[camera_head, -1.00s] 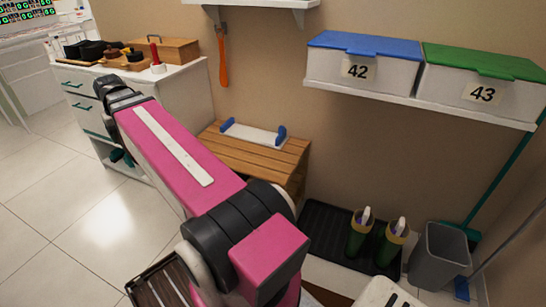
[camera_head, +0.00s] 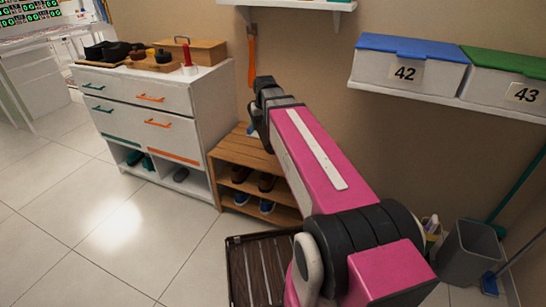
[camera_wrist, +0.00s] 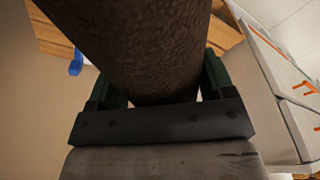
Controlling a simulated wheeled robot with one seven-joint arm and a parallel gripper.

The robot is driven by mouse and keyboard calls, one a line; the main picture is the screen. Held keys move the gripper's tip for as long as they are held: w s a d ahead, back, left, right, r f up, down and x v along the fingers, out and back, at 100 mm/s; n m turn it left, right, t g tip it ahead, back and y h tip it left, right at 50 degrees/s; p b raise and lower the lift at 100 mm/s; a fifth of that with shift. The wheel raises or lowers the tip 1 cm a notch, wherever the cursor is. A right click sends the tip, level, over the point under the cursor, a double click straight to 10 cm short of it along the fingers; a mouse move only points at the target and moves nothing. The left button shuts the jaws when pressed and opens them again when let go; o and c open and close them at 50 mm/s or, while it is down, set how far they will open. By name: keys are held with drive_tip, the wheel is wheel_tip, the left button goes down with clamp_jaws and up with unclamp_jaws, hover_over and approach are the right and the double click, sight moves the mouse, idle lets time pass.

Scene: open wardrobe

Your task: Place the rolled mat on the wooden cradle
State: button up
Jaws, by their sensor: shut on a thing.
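The rolled mat (camera_wrist: 145,40) is a thick, dark brown, rough-textured roll that fills the middle of the wrist view. My gripper (camera_wrist: 155,82) is shut on it, with one dark green finger at each side. The rest of the cradle is hidden there by the mat. In the head view my pink arm covers the cradle, my gripper and the mat.
A slatted wooden shoe bench (camera_head: 238,150) stands against the wall, beside a white drawer cabinet (camera_head: 150,115). A shelf above holds boxes 42 (camera_head: 410,68) and 43 (camera_head: 505,85). A dark slatted tray (camera_head: 258,270) lies on the floor. A grey bin (camera_head: 468,255) stands at right.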

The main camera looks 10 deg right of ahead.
drive_tip(key=w+a+f+n, duration=0.1)
drive_tip(key=w+a+f, duration=0.2)
drive_tip(key=f, duration=0.3)
drive_tip(key=w+a+f, duration=0.2)
drive_tip(key=f, duration=0.4)
hover_over(272, 159)
drive_tip(key=f, duration=0.4)
drive_tip(key=s+f, duration=0.1)
drive_tip(key=f, duration=0.2)
drive_tip(key=shift+a, duration=0.1)
drive_tip(key=shift+f, duration=2)
drive_tip(key=shift+f, duration=0.1)
drive_tip(key=o, duration=1)
drive_tip(key=shift+o, duration=0.2)
